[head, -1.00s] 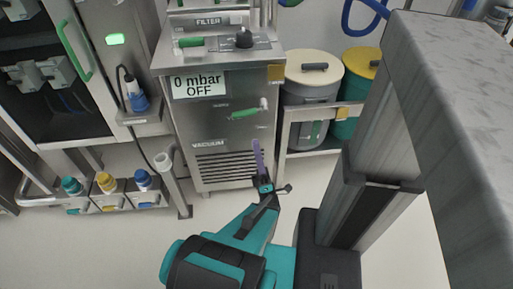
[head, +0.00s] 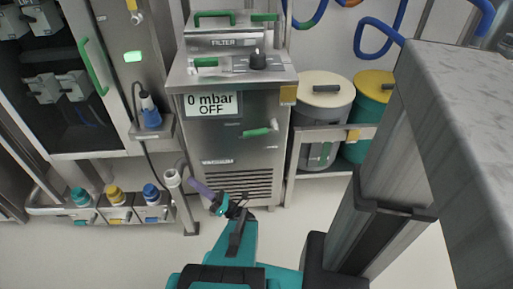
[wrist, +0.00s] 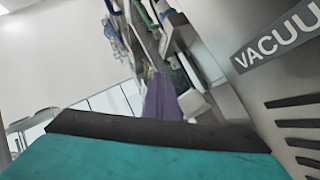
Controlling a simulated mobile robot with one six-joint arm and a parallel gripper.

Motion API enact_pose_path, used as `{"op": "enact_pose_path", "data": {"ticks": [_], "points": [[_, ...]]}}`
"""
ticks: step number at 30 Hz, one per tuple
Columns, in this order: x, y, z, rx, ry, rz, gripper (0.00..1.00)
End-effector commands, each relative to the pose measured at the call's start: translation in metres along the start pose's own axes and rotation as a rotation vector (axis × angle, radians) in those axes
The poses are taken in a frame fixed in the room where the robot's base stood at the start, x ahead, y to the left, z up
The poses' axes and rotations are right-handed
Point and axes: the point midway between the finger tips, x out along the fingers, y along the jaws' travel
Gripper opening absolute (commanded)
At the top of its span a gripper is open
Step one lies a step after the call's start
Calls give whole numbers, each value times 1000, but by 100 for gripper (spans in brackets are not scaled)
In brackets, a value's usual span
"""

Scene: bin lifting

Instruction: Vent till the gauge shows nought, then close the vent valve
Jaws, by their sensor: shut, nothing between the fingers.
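The steel vacuum unit (head: 218,150) stands in the middle of the head view. Its display (head: 212,104) reads "0 mbar OFF". A green lever handle (head: 259,131) on its front lies nearly level, tilted slightly up to the right. Another green handle (head: 206,62) and a black knob (head: 257,61) sit on its top. Which one is the vent valve is not labelled legibly. My gripper (head: 194,182) has long purple fingers, shut and empty, pointing left and up, low before the unit's grille, apart from both handles. The wrist view shows the purple fingers (wrist: 160,98) and part of the "VACUUM" label (wrist: 277,42).
An upright pipe (head: 174,181) stands close to my fingertips on the left. Two lidded drums (head: 324,90) stand on a shelf at right. The floor in front is clear.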

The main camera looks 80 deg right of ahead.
Motion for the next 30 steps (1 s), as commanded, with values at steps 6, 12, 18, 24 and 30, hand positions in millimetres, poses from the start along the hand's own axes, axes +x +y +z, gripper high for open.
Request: {"op": "enact_pose_path", "data": {"ticks": [6, 12, 18, 24, 30], "points": [[32, 23, -94, -35, 270, 87, 0], [42, 52, -175, -93, 508, 204, 0], [33, 85, -249, -167, 730, 360, 0], [9, 119, -313, -255, 932, 553, 0], [-25, 150, -363, -353, 1106, 784, 0]]}}
